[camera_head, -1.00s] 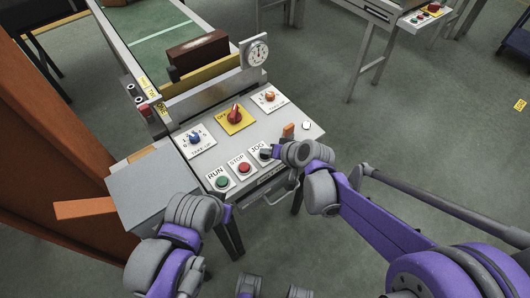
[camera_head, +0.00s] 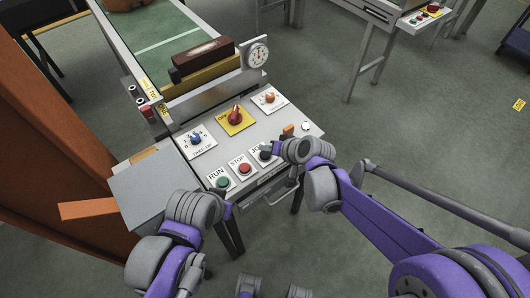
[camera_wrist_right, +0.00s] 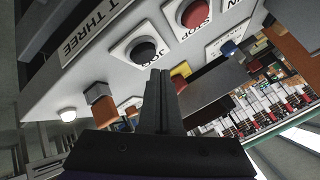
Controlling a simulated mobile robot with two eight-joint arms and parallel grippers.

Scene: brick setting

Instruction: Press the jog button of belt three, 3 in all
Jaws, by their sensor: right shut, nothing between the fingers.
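The control panel (camera_head: 262,130) of the belt machine carries a black JOG button (camera_head: 265,152) on a white plate. In the right wrist view the JOG button (camera_wrist_right: 143,50) shows uncovered, under a sign ending in "T THREE" (camera_wrist_right: 88,28). My right gripper (camera_head: 280,150) is at the right of the button in the head view. In the wrist view its shut, empty fingers (camera_wrist_right: 159,72) end close to the JOG plate; the tips look apart from the button. My left gripper (camera_head: 228,210) is low at the panel's front left, its fingers mostly hidden.
The red STOP button (camera_head: 244,168) and green RUN button (camera_head: 222,182) sit left of JOG. A brown brick (camera_head: 203,56) lies at the green belt's (camera_head: 160,40) near end.

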